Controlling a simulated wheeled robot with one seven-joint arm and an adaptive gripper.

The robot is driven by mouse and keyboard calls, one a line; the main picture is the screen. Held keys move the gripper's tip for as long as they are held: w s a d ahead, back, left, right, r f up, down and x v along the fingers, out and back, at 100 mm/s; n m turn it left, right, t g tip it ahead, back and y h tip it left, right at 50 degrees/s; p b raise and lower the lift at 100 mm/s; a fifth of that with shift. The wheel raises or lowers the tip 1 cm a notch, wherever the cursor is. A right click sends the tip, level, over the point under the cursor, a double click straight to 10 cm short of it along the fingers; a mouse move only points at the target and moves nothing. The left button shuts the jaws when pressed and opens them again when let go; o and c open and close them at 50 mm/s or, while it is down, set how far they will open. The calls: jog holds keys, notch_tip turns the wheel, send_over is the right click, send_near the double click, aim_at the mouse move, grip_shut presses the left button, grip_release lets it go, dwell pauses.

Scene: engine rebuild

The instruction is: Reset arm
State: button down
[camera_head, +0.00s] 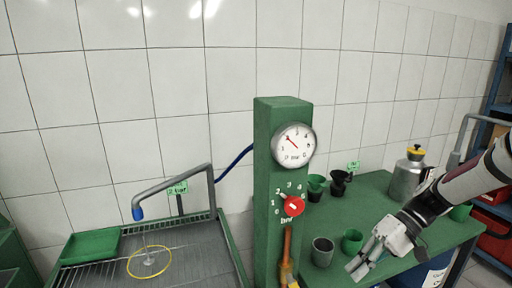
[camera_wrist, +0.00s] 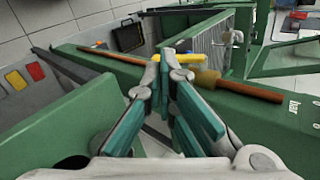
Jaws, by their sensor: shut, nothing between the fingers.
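My arm (camera_head: 463,188) reaches in from the right in the head view. Whether the fingertips touch anything below cannot be told.
A green post (camera_head: 275,160) carries a pressure gauge (camera_head: 294,144) and red knob (camera_head: 292,206). Grey cup (camera_head: 322,251) and green cup (camera_head: 352,241) stand left of my gripper. A metal canister (camera_head: 406,178) stands behind it. A sink tray (camera_head: 190,255) lies left.

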jog(key=s+a+r+t+h, duration=0.2)
jog(key=s+r+t+h, duration=0.2)
jog(key=s+r, duration=0.5)
jog(key=s+a+r+m+t+h, duration=0.1)
jog(key=s+a+r+t+h, duration=0.2)
jog(key=s+r, duration=0.6)
jog(key=shift+s+r+m+t+h, duration=0.15)
jog(key=shift+s+m+t+h, duration=0.25)
jog(key=shift+h, duration=0.8)
jog(key=shift+w+a, duration=0.1)
